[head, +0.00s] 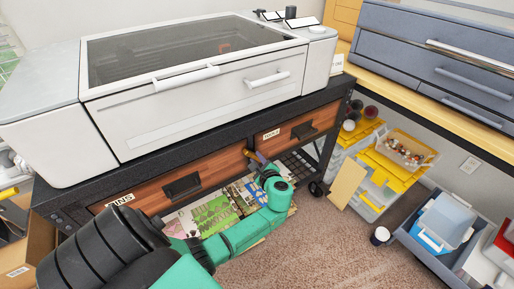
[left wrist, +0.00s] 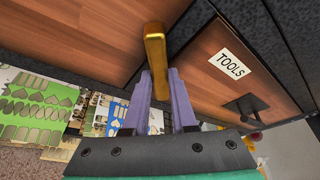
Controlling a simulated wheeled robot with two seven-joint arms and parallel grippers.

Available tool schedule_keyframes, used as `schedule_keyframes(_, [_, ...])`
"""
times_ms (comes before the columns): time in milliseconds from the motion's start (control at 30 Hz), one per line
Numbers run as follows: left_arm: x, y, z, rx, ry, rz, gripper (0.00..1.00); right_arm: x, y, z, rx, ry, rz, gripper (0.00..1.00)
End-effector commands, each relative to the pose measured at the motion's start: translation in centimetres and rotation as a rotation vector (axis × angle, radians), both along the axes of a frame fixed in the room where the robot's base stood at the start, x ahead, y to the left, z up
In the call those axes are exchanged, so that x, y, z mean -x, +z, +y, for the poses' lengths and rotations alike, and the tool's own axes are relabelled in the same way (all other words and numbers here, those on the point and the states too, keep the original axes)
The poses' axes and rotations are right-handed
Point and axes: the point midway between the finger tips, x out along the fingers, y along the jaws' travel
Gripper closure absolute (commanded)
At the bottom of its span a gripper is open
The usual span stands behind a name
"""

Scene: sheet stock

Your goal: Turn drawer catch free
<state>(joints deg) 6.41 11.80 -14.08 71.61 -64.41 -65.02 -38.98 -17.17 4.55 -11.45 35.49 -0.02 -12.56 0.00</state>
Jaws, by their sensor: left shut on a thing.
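The drawer catch (left wrist: 154,50) is a brass-coloured bar at the divider between two wood-fronted drawers. In the head view the catch (head: 248,153) shows small, at the inner end of the left drawer (head: 147,195). My left gripper (left wrist: 160,100) has its purple fingers on either side of the catch and is shut on it. In the head view my left gripper (head: 258,160) reaches up to the divider from below. The drawer labelled TOOLS (head: 300,128) is to the right, with a dark pull. Both drawers look closed. The fingers hide part of the catch. My right gripper is out of view.
A large white machine (head: 200,110) stands on the black bench above the drawers. Printed sheets (head: 215,212) lie on a low shelf beneath. Yellow-lidded bins (head: 385,165) and an open grey drawer (head: 430,250) stand at the right. Carpet between is mostly clear.

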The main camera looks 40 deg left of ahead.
Motion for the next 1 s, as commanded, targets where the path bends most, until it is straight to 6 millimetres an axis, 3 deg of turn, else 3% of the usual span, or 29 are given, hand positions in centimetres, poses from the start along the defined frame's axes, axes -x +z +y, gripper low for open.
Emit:
schedule_keyframes(33, [0.0,0.7,-0.1,-0.010,0.000,0.046,1.00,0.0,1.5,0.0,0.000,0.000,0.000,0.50])
schedule_keyframes(100, [0.0,0.6,-0.1,-0.028,0.000,0.108,1.00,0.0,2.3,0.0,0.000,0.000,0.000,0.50])
schedule_keyframes(400, [0.0,0.3,-0.1,-0.109,-0.001,0.375,1.00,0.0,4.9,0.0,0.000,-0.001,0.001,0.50])
schedule_keyframes(700, [0.0,0.0,-0.1,-0.172,0.000,0.580,1.00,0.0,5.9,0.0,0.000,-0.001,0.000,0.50])
schedule_keyframes(1000, [0.1,-0.1,0.0,-0.201,0.000,0.676,1.00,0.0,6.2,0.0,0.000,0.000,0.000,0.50])
